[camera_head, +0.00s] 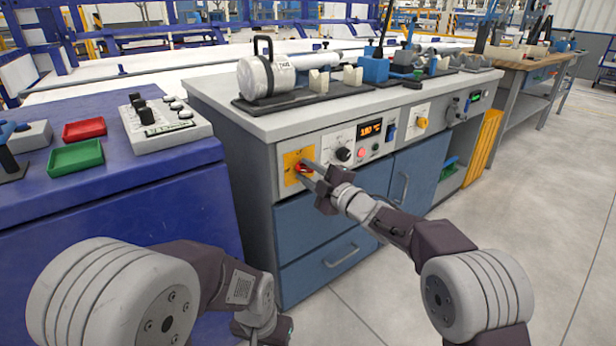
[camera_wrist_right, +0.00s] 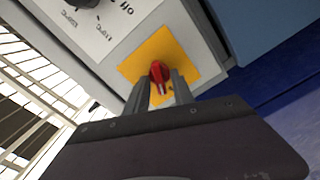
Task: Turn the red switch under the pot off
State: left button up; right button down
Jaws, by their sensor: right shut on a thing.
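The red switch (camera_head: 303,169) sits on a yellow plate (camera_head: 291,178) at the left end of the cabinet's front panel. A white cylindrical vessel with a black handle (camera_head: 262,78), seemingly the pot, lies on the countertop above it. My right gripper (camera_head: 308,170) reaches the switch and is shut on it. In the right wrist view the two fingers flank the red knob (camera_wrist_right: 159,72), on the yellow plate (camera_wrist_right: 150,52). The fingers partly cover the knob, so its exact setting is hard to read. My left arm shows low in the head view, but its fingers are not visible.
A blue bench (camera_head: 110,205) with trays stands at left, close to the cabinet. The floor at right is clear.

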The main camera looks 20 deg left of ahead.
jog(key=n+b, duration=0.2)
jog(key=n, duration=0.3)
jog(key=shift+f, duration=0.2)
jog(key=shift+b, duration=0.3)
jog(key=c, duration=1.5)
grip_release()
jog(key=shift+o, duration=0.2)
jog(key=shift+s+d+r, duration=0.1)
jog(key=shift+d, duration=0.05)
jog(key=p+v, duration=0.3)
jog(key=v, duration=0.5)
jog(key=shift+s+d, duration=0.25)
jog(key=shift+d, duration=0.05)
